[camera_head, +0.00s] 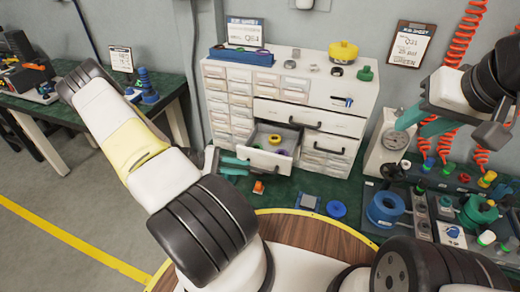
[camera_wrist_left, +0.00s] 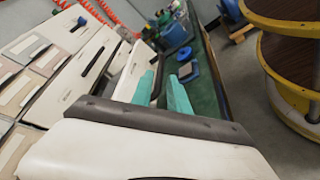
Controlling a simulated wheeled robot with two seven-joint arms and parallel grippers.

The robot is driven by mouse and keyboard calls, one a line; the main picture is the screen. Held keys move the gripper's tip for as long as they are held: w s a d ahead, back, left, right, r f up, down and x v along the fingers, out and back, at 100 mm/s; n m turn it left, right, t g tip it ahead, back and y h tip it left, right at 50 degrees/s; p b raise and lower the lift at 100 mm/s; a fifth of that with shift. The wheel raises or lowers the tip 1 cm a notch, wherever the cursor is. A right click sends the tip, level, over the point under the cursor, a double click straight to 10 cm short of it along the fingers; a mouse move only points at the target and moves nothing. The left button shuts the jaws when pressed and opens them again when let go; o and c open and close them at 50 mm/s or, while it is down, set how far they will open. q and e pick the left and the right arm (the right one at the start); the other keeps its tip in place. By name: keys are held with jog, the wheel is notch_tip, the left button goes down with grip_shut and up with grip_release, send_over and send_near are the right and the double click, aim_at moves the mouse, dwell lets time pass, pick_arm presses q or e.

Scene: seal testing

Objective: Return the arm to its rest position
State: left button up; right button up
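My left arm reaches in from the left in the head view. Its gripper (camera_head: 234,166) has teal fingers beside the front left of an open drawer (camera_head: 264,161) in the white cabinet. In the left wrist view the fingers (camera_wrist_left: 162,92) stand apart with nothing seen between them. I cannot tell whether they touch the drawer. The drawer holds a yellow ring (camera_head: 274,139) and a purple ring (camera_head: 282,152). My right gripper (camera_head: 423,122) is raised at the right, its teal fingers apart and empty, in front of the dial gauge (camera_head: 394,139).
The white cabinet (camera_head: 230,98) stands on the green bench, with a yellow part (camera_head: 343,50) on top. A blue ring (camera_head: 337,209) and an orange part (camera_head: 258,187) lie before it. Orange coiled hoses (camera_head: 464,35) hang behind my right gripper.

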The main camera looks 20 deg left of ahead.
dwell(0.4)
pick_arm(q)
jog(key=s+d+r+m+g+y, duration=0.1)
jog(key=s+d+r+m+y, duration=0.2)
jog(key=r, duration=0.6)
jog(key=s+d+r+m+g+y, duration=0.1)
jog(key=d+r+m+y, duration=0.25)
jog(key=r, duration=0.65)
jog(key=s+d+r+m+g+y, duration=0.25)
jog(key=r+y, duration=0.25)
jog(key=r, duration=0.4)
jog(key=s+d+r+m+t, duration=0.1)
jog(key=s+d+r+t, duration=0.2)
jog(key=s+r+t, duration=0.3)
jog(key=shift+s+r+m+y, duration=0.3)
jog(key=shift+r+y, duration=0.15)
jog(key=shift+r, duration=1)
dwell(2.8)
